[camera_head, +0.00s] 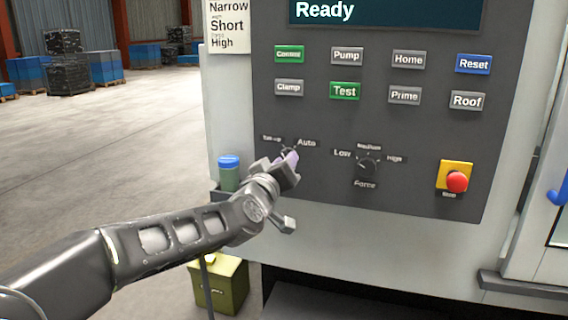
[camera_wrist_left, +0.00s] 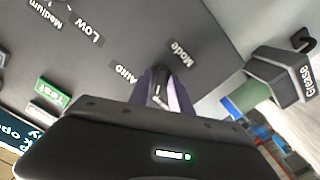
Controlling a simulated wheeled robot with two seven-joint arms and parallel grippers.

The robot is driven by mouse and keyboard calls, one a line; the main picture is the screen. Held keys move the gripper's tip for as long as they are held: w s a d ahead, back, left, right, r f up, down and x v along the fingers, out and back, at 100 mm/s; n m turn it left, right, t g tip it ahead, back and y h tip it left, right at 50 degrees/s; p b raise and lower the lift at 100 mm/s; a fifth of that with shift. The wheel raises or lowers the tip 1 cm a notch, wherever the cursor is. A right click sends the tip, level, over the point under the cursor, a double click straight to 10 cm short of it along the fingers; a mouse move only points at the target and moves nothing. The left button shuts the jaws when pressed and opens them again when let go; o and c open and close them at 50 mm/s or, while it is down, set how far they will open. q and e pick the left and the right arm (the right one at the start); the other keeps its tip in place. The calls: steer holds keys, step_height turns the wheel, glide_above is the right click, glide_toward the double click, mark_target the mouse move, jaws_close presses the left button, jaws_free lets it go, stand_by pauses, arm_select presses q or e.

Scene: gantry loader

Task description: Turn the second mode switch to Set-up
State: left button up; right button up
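The mode switch (camera_wrist_left: 158,88) is a small dark knob on the grey panel, with Auto and Mode labels beside it in the left wrist view. In the head view its Set-up label (camera_head: 271,138) and Auto label (camera_head: 306,142) show above my left gripper (camera_head: 288,162), which covers most of the knob. In the left wrist view the two pale purple fingers of my left gripper (camera_wrist_left: 163,90) stand on either side of the knob. I cannot tell whether they press on it or which label it points to. My right gripper is out of view.
The Force knob (camera_head: 367,166) is to the right of my gripper, and the red stop button (camera_head: 457,181) farther right. Several push buttons and a Ready screen (camera_head: 390,12) are above. A blue-capped grease bottle (camera_head: 229,172) stands left of the panel. A yellow-green box (camera_head: 219,285) is below.

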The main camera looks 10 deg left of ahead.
arm_select(q)
steer(key=shift+o, duration=0.7)
steer(key=s, duration=0.7)
steer(key=shift+s+a, duration=0.25)
steer(key=shift+s, duration=0.15)
steer(key=shift+d, duration=0.1)
steer(key=s+d+f+m+g+h+p, duration=0.1)
steer(key=s+d+f+g, duration=0.15)
steer(key=f, duration=0.85)
steer(key=s+d+f+m+g+p, duration=0.1)
steer(key=s+d+f+g, duration=0.15)
steer(key=f, duration=0.95)
steer(key=s+d+f+m+g+h+p, duration=0.1)
steer(key=d+f+g, duration=0.25)
steer(key=f, duration=0.75)
steer(key=s+d+f+g+p, duration=0.1)
steer(key=s+f+g, duration=0.3)
steer(key=s+f, duration=0.6)
steer(key=s+d+f+g+h+p, duration=0.1)
steer(key=s+f+g+p, duration=0.3)
steer(key=s+f, duration=0.6)
steer(key=s+g, duration=0.1)
steer(key=s, duration=0.6)
steer(key=shift+m, duration=0.3)
